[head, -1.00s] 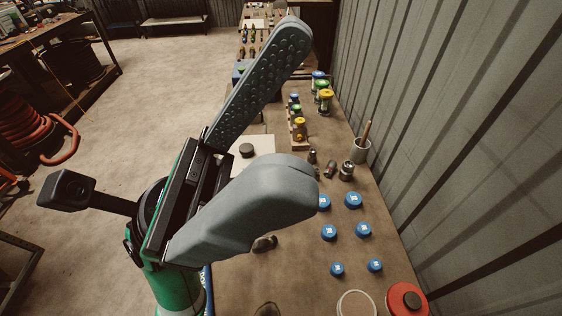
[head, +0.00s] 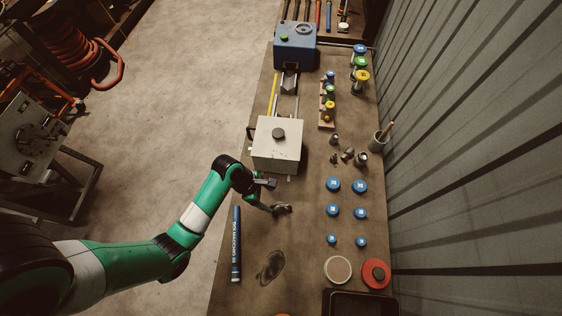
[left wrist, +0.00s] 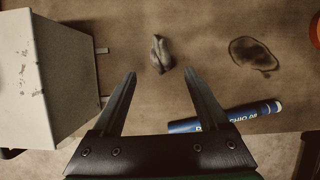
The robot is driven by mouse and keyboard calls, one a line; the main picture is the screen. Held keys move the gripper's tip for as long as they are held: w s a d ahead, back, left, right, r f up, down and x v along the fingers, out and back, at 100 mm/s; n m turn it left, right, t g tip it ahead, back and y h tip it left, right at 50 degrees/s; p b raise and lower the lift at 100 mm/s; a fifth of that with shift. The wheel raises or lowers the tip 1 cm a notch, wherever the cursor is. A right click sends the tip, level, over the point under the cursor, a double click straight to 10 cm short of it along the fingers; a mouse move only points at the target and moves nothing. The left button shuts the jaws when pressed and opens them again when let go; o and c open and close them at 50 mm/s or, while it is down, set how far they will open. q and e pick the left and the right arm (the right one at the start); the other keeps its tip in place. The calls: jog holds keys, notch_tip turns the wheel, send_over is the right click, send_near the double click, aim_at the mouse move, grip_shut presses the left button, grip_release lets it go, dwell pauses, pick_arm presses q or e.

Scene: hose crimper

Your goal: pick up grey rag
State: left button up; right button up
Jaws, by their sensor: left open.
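The grey rag is a small crumpled piece on the brown bench (head: 306,255). It shows in the left wrist view (left wrist: 161,54), beyond my fingertips and roughly between their lines. In the head view the rag (head: 284,208) lies right of my left gripper (head: 268,195), partly hard to separate from the fingers. In the left wrist view my left gripper (left wrist: 162,82) is open and empty, its two fingers apart with bare bench between them. My right gripper is not in view.
A pale box (head: 277,152) with a dark knob stands just beyond my gripper. A blue tube (head: 236,245) lies at the bench's left edge. A dark stain (head: 270,266) marks the bench. Several blue caps (head: 333,184) stand to the right, with a red lid (head: 376,273) nearer.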

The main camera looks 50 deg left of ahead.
aim_at(278, 204)
pick_arm(q)
jog(key=b+x, duration=0.1)
jog(key=x, duration=0.4)
jog(key=shift+w, duration=0.1)
jog(key=b+x, duration=0.1)
jog(key=x, duration=0.4)
jog(key=shift+d, duration=0.15)
jog(key=shift+r, duration=0.1)
grip_shut()
